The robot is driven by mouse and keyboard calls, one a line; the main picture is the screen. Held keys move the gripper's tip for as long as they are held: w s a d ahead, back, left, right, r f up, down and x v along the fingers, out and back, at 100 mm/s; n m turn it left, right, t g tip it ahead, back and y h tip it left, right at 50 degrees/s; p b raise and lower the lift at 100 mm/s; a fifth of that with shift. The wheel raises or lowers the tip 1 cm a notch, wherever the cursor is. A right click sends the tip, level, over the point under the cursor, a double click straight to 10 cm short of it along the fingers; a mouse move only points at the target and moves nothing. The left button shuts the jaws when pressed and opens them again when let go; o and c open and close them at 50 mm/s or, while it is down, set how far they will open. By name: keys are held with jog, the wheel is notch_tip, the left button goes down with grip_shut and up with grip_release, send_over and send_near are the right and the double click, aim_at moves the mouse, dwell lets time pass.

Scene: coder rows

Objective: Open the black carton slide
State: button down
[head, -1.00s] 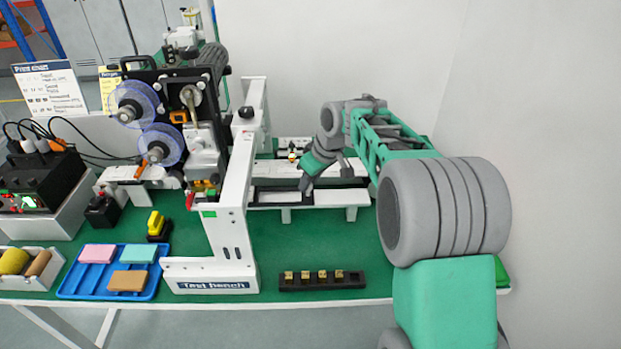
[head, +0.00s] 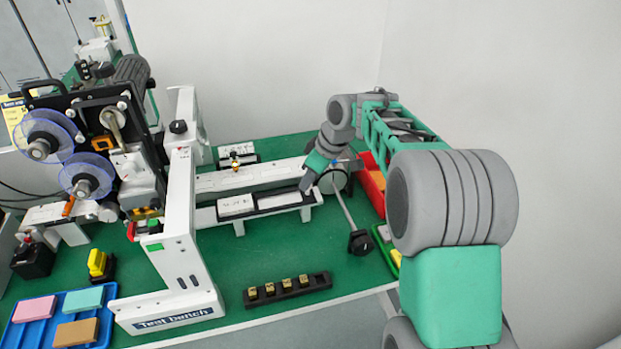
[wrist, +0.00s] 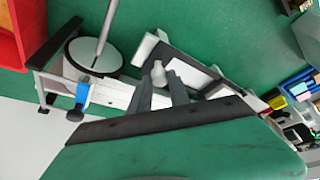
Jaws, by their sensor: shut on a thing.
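The black carton slide (head: 285,208) lies along the white rail tray right of the test bench. It sits toward the tray's right end. A white carton (head: 236,206) with dark marks shows uncovered to its left. My gripper (head: 307,187) is at the slide's right end. In the wrist view my gripper (wrist: 160,85) has its fingers closed around a pale knob (wrist: 159,72), beside the dark slide (wrist: 190,62). The fingers hide part of the knob and of the slide.
A roller with a rod and black knob (head: 360,242) stands just right of my gripper. A red bin (head: 372,183) is behind it. A black rack with brass pieces (head: 288,290) lies in front. The test bench frame (head: 185,240) stands left. Green tabletop is free between rack and tray.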

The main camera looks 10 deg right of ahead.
jog(key=c, duration=1.2)
grip_release()
jog(key=v, duration=0.8)
jog(key=s+f+m+h+p, duration=0.2)
jog(key=s+m, duration=0.8)
jog(key=s, duration=1.3)
notch_tip(320, 180, down, 2)
jog(key=shift+d+f+h, duration=0.1)
jog(key=shift+d+h, duration=0.35)
jog(key=shift+h, duration=0.25)
